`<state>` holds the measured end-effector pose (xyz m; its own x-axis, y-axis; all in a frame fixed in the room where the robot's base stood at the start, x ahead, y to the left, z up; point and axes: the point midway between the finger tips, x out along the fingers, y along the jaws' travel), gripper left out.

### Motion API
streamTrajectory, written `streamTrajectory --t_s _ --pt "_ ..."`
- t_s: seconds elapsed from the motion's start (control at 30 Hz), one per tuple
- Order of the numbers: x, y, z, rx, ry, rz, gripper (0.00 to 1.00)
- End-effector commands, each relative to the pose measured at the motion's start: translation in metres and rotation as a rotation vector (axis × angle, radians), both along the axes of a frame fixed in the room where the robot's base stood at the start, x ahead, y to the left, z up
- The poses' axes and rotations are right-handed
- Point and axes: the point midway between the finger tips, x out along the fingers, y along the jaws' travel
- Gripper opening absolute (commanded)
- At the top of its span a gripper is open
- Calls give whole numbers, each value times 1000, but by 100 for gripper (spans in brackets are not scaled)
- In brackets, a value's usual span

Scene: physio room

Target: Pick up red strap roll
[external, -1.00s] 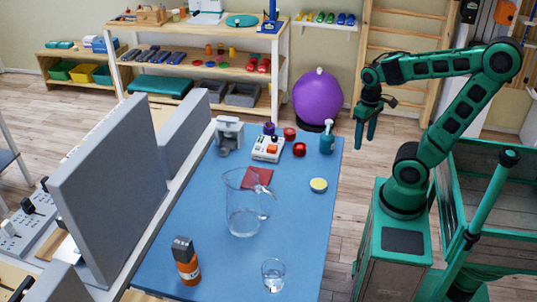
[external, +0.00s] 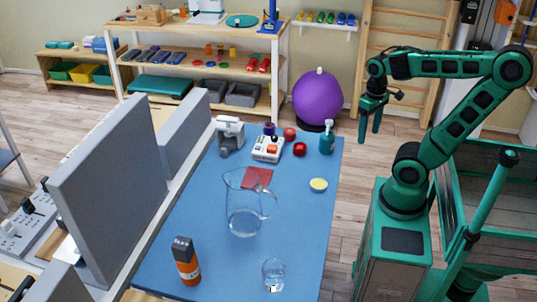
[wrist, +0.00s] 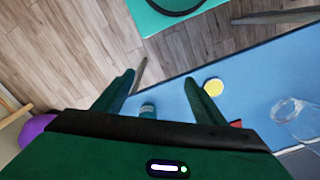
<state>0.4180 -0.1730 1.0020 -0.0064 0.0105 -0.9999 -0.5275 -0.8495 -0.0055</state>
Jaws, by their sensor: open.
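Two small red roll-like objects stand near the far end of the blue table: one at the back (external: 290,133) and one nearer (external: 299,149). I cannot tell for sure which is the strap roll. A dark purple roll (external: 269,128) is beside the back one. My gripper (external: 370,122) is open and empty, pointing down in the air right of the table's far edge, clear of the rolls. In the wrist view its two fingers (wrist: 160,80) are spread, and neither red roll can be made out there.
A teal pump bottle (external: 326,140) stands between the rolls and my gripper; it also shows in the wrist view (wrist: 148,110). A white device (external: 267,148), glass pitcher (external: 243,215), yellow-topped disc (external: 318,185), glass (external: 273,274) and orange bottle (external: 187,262) are on the table (external: 300,225).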

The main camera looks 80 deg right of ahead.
Motion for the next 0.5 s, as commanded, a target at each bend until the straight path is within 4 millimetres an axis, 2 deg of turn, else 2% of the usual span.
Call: streamTrajectory --t_s 0.1,0.37,0.5 --pt "1 0 24 -2 -5 -1 65" --pt "30 -3 26 2 10 81 65" --pt "50 -5 26 9 15 139 65"
